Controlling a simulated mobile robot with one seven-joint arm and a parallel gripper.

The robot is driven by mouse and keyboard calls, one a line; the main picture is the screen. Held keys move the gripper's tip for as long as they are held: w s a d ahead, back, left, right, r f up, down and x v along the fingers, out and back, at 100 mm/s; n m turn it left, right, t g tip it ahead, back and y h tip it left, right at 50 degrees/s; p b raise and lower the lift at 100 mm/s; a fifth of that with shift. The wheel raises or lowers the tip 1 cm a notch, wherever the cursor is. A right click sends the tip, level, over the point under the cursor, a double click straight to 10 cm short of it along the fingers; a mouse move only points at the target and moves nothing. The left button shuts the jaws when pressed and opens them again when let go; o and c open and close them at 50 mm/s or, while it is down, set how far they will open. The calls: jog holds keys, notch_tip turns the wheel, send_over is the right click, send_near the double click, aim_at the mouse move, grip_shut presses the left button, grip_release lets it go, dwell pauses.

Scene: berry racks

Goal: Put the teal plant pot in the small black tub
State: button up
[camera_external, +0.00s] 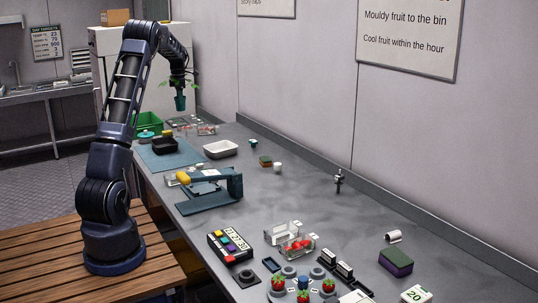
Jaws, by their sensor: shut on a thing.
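The teal plant pot (180,103), with green leaves at its top, hangs upright in the air above the far part of the bench. My gripper (179,84) is shut on it from above; the leaves partly hide the fingers. The small black tub (165,150) stands on a blue-grey mat (185,158) at the bench's left side. In the picture the pot is above and a little right of the tub, clearly apart from it. The tub's inside is too small to make out.
A white tray (221,149) stands right of the tub. A green crate (149,121) and clear punnets (206,130) are behind. A blue-grey sealer-like device (214,190) is in front. The bench's middle right is mostly clear; a wall runs along its right.

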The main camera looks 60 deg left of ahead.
jog(key=s+a+n, duration=0.2)
jog(key=s+a, duration=0.4)
jog(key=s, duration=0.2)
notch_tip(320, 180, down, 20)
jog(key=shift+a+r, duration=0.1)
jog(key=shift+a, duration=0.05)
jog(key=shift+f, duration=0.2)
jog(key=o, duration=1)
jog(key=shift+r, duration=0.1)
notch_tip(320, 180, up, 12)
jog(key=shift+r, duration=0.1)
